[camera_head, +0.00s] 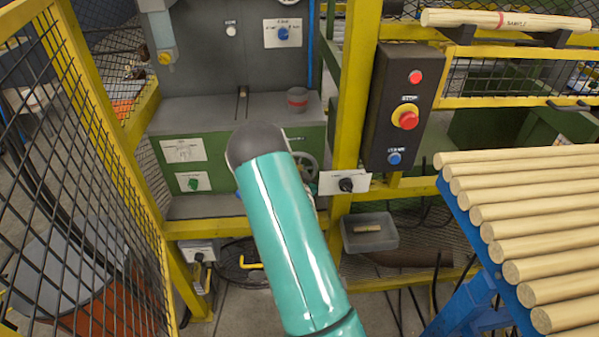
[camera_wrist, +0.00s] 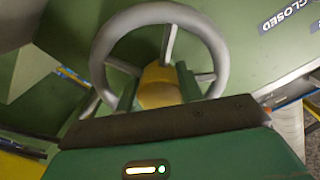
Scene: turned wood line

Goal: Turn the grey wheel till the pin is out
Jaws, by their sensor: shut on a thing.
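The grey wheel (camera_wrist: 158,17) fills the upper middle of the wrist view, with a round rim, several spokes and a yellow centre (camera_wrist: 160,85). My gripper (camera_wrist: 160,122) lies across the wheel's lower side as a dark bar and is shut on it. The exact contact with the rim is hidden behind the bar. In the head view part of the wheel (camera_head: 307,165) shows on the green machine front, just right of my teal arm, which hides the rest and my gripper. I cannot make out the pin in either view.
A black control box (camera_head: 403,110) with a red stop button hangs on the yellow post (camera_head: 351,90). Mesh fencing (camera_head: 75,150) closes the left side. A rack of wooden rods (camera_head: 530,220) stands at right.

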